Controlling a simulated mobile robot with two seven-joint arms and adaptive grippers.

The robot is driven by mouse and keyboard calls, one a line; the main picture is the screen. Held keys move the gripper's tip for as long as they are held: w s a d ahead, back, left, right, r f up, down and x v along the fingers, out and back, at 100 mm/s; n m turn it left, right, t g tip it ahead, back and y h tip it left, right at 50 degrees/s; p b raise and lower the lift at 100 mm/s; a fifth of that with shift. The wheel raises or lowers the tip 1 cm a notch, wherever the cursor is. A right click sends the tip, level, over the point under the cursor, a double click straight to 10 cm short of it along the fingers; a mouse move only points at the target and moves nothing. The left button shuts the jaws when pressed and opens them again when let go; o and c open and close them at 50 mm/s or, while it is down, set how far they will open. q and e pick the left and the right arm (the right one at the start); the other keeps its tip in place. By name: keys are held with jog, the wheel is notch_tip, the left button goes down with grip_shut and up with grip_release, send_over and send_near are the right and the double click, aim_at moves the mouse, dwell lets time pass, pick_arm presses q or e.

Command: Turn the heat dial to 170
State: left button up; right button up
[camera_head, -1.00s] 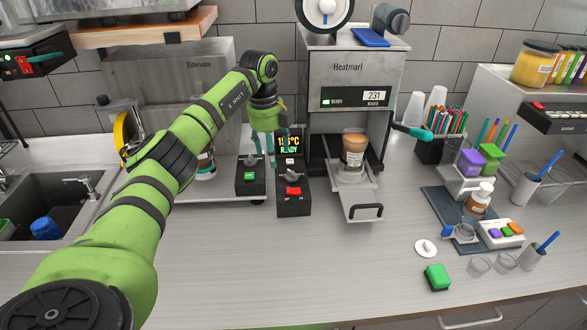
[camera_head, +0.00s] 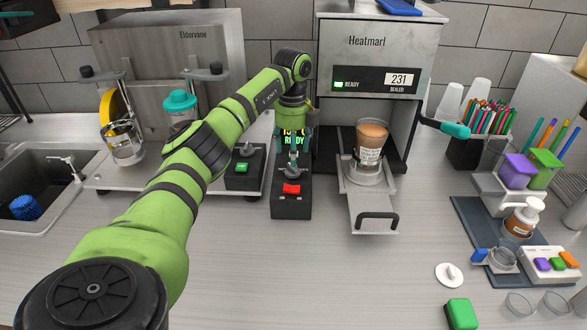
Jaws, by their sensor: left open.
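The black heat control box (camera_head: 291,206) stands on the counter left of the Heatmarl sealer (camera_head: 375,75). It has a red rocker switch (camera_head: 291,189) and, behind it, a dark dial (camera_head: 293,173) on top. My right gripper is not in view.
A filled cup (camera_head: 371,143) sits in the sealer's extended tray (camera_head: 368,192). A second box with a green switch (camera_head: 243,170) stands close left of the heat box. The sealer's teal-tipped lever (camera_head: 455,130) sticks out right. Counter in front is clear.

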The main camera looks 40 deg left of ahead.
aim_at(292, 170)
pick_arm(q)
notch_tip(292, 170, down, 4)
jog(key=shift+a+r+p, duration=0.1)
jog(key=shift+p, duration=0.65)
jog(key=shift+s+f, duration=0.1)
jog(key=shift+f, duration=0.7)
jog(key=c, duration=1.1)
jog(key=shift+c, duration=0.2)
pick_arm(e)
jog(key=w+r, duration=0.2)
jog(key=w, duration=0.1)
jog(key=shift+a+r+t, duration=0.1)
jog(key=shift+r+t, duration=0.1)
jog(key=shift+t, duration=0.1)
